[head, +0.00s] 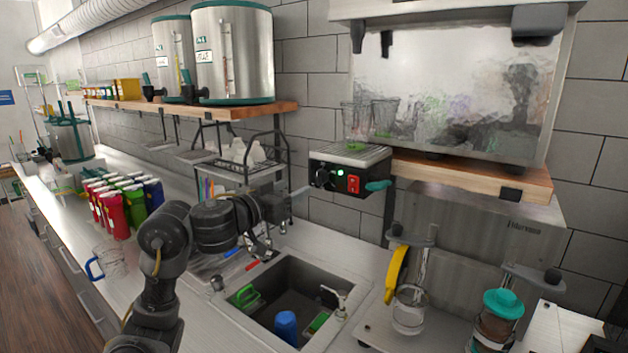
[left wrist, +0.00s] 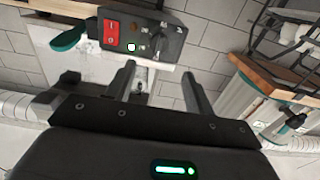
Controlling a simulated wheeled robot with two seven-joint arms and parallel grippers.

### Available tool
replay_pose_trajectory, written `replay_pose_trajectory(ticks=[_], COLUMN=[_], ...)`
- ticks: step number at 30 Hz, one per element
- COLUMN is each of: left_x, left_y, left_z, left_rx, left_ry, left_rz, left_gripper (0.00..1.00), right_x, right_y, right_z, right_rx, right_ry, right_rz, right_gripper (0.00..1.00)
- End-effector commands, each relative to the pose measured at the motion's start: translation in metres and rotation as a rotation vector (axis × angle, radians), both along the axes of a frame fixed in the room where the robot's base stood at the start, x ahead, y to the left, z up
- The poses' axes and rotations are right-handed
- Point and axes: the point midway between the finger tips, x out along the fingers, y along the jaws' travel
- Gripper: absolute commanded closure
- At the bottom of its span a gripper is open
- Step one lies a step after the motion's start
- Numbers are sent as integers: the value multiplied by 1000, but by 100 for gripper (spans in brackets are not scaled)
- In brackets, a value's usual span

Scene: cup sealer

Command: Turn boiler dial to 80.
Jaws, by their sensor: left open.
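I cannot read the dial's setting. My left gripper (head: 298,198) is open and empty, just left of the dial and apparently apart from it. In the left wrist view, the boiler front (left wrist: 140,35) appears upside down beyond the open fingers of my left gripper (left wrist: 158,80). My right gripper is not in view.
A teal handle (head: 378,185) sticks out right of the boiler. Glass cups (head: 370,118) stand above it. A wire rack with white cups (head: 243,155) is behind my left arm. A sink (head: 290,300) lies below. Two large steel urns (head: 232,52) stand on the left shelf.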

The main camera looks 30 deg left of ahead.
Motion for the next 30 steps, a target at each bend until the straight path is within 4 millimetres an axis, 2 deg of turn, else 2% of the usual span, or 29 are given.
replay_pose_trajectory(ticks=[9, 15, 21, 28, 30], left_x=[56, 82, 92, 92, 92], left_y=[-9, -13, -13, -13, -13], left_z=[-1, 0, -1, -1, -1], left_rx=[-7, -3, 1, 1, 1], left_ry=[3, 2, 2, 1, 1], left_rz=[-3, -2, 0, 1, 1], left_gripper=[47, 47, 47, 47, 55], right_x=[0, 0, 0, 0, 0], right_y=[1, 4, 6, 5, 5], right_z=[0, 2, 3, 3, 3], right_rx=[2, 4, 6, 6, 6], right_ry=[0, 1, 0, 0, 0], right_rz=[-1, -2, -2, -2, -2], right_gripper=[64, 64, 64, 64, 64])
